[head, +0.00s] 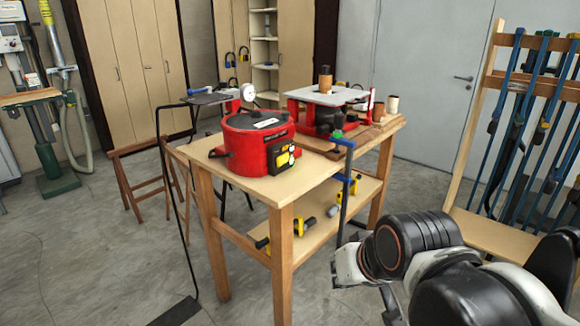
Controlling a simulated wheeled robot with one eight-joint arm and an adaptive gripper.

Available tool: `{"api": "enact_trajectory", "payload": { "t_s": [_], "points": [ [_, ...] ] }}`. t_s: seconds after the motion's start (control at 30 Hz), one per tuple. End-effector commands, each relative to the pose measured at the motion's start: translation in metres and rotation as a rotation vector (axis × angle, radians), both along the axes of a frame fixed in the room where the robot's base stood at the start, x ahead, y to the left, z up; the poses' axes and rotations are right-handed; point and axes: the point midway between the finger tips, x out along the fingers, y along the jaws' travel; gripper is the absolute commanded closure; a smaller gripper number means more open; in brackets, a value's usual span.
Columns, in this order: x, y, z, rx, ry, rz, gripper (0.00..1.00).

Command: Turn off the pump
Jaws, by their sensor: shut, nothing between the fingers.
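A red round machine (258,146), which looks like the pump, stands on the near half of the wooden workbench. It has a black top, a white round gauge (248,92) above it, and a black and yellow control panel (284,157) low on its right front side. The switch and its position are too small to read. My arm shows at the lower right, in front of the bench and apart from the machine. My gripper's fingers cannot be made out; they are hidden or out of frame.
The workbench (315,183) also bears a red and black tool with a grey plate (328,95). A blue-handled clamp (343,145) hangs at its right edge. Yellow clamps lie on the lower shelf. A clamp rack (530,80) stands at right. The front left floor holds a thin black stand (184,220).

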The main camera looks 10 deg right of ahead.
Motion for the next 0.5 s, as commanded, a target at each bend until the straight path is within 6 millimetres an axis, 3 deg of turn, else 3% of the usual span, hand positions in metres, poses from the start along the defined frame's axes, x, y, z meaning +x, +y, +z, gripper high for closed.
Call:
{"api": "enact_trajectory", "payload": {
  "t_s": [0.27,0.5],
  "points": [
    [0.034,0.009,0.020,0.136,0.029,-0.088,1.00],
    [0.086,0.021,0.042,0.335,0.077,-0.212,1.00]
  ]
}}
